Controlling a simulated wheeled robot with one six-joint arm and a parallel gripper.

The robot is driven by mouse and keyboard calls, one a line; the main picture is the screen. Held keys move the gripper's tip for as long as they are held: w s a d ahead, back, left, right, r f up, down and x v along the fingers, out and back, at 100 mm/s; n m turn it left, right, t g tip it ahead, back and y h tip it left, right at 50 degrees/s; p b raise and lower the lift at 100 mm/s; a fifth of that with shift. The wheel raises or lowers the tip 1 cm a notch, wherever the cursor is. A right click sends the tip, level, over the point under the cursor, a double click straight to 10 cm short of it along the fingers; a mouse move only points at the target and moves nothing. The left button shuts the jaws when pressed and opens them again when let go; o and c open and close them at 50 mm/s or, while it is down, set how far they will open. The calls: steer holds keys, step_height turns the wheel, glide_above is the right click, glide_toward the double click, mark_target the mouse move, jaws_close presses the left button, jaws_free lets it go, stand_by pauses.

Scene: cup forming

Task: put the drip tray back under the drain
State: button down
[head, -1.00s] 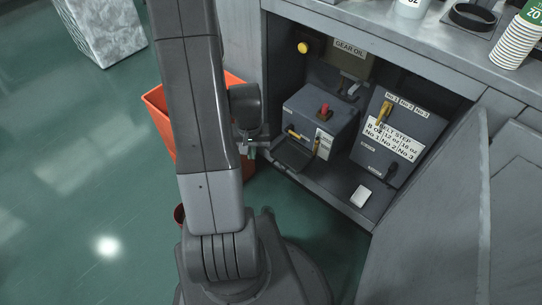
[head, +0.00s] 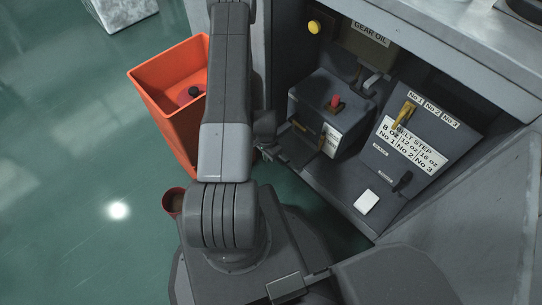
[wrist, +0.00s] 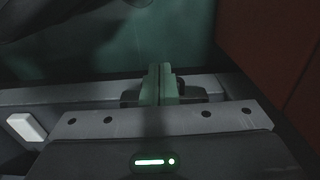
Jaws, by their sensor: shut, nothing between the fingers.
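The drip tray looks to be the dark, flat piece (head: 298,157) at the front foot of the dark grey box (head: 318,116) in the open cabinet. My arm partly covers it in the head view, so its exact seat cannot be told. In the wrist view my gripper (wrist: 165,70) is shut and empty, over the cabinet's lower edge and the green floor.
An orange bin (head: 165,105) with a dark knob inside stands left of the cabinet; its wall is close on the right in the wrist view (wrist: 280,50). A belt-step panel (head: 418,140) and white block (head: 366,202) are right of the box. Open floor lies left.

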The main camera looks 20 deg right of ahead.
steer(key=w+d+f+b, duration=0.1)
steer(key=d+f, duration=0.2)
steer(key=f, duration=0.6)
steer(key=shift+w+d+b, duration=0.25)
steer(key=shift+d+b, duration=0.05)
steer(key=shift+b, duration=0.05)
steer(key=shift+d+r, duration=0.1)
